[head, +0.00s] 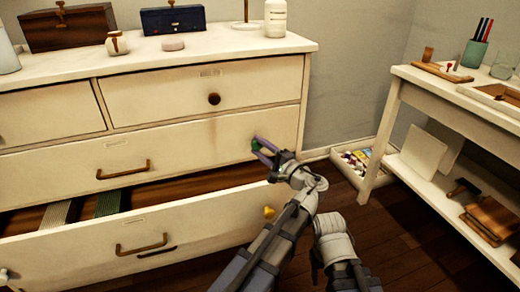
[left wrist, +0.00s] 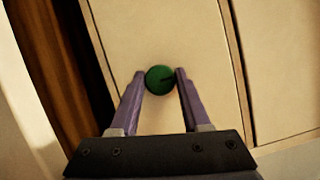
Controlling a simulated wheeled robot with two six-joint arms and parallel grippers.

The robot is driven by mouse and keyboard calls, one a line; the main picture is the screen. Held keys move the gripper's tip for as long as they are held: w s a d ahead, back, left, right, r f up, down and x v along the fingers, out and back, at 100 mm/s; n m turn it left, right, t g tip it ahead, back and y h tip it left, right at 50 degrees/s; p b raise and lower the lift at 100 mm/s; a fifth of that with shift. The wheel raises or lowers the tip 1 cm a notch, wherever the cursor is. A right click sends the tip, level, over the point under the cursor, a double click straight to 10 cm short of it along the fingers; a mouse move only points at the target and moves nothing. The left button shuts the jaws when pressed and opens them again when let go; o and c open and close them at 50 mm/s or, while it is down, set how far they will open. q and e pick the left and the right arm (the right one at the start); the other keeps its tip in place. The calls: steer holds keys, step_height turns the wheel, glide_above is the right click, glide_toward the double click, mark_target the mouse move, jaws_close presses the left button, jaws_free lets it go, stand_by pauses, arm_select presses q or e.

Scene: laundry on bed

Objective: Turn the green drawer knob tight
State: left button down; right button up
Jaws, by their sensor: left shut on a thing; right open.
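The green drawer knob (head: 257,146) is on the right part of the middle drawer front (head: 205,138) of the white dresser. In the left wrist view the knob (left wrist: 160,79) is round, with a dark mark on its face. My left gripper (head: 263,151) has its purple fingers on both sides of it, and it is shut on the knob. In the left wrist view the fingertips (left wrist: 160,75) flank the knob's left and right edges. My right gripper (head: 318,266) is low in the head view, away from the dresser, and open; its fingers are mostly hidden.
The lower drawer (head: 190,232) stands open below, with a yellow knob (head: 269,212) at its right. A brown knob (head: 214,99) is on the upper drawer. A white side table (head: 450,95) stands right, with a low box (head: 350,160) by the wall. The floor between is clear.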

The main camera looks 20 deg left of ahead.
arm_select(q)
steer(key=shift+c, duration=1.9)
jaws_free()
